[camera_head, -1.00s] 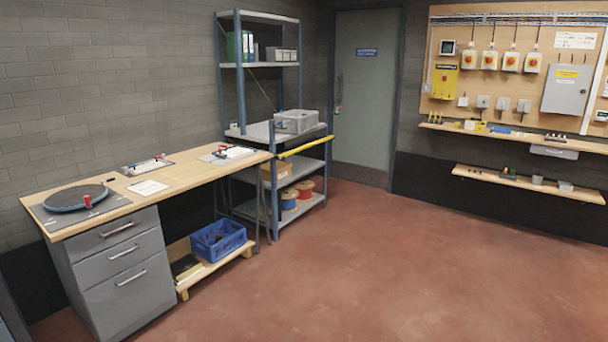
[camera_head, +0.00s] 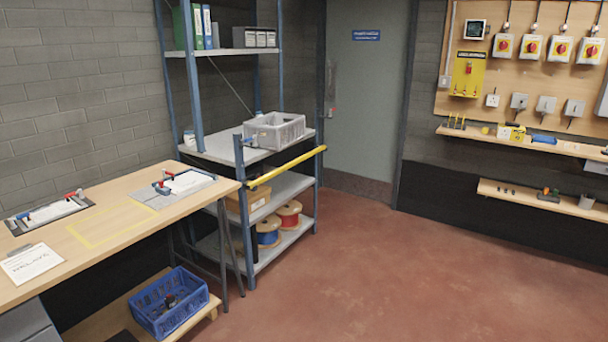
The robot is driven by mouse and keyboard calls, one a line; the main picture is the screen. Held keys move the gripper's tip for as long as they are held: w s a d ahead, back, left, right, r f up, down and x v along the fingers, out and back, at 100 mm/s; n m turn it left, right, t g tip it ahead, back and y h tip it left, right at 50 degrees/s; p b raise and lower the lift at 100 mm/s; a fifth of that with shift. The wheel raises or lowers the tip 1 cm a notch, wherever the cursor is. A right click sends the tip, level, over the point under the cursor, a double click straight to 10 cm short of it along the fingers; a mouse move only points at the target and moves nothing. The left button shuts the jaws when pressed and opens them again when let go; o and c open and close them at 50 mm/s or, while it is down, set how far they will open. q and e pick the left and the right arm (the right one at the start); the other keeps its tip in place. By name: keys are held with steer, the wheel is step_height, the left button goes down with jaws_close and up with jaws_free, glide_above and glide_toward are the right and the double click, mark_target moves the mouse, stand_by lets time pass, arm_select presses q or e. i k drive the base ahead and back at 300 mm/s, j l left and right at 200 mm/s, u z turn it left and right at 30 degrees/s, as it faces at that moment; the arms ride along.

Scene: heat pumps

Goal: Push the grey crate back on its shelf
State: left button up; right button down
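The grey crate (camera_head: 275,132) is an open plastic box with slotted walls. It sits on the grey middle shelf (camera_head: 226,149) of a blue-framed shelving unit, toward the shelf's right end. Its right end is near the shelf's edge; I cannot tell whether it overhangs. Neither of my grippers shows in the head view.
A yellow bar (camera_head: 288,166) runs along the front of the unit, a little below the crate's shelf. The wooden workbench (camera_head: 130,225) stands at the left, with a blue crate (camera_head: 168,302) low beneath it. The red floor (camera_head: 370,270) in front is clear.

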mark_target(272, 142)
steer(key=i+u, duration=0.1)
steer(key=i, duration=0.5)
steer(key=i+l+u, duration=0.1)
steer(key=i, duration=0.45)
steer(key=i+l+u, duration=0.1)
steer(key=i, duration=0.45)
steer(key=i+l+u, duration=0.1)
steer(key=i+l, duration=0.15)
steer(key=i, duration=0.35)
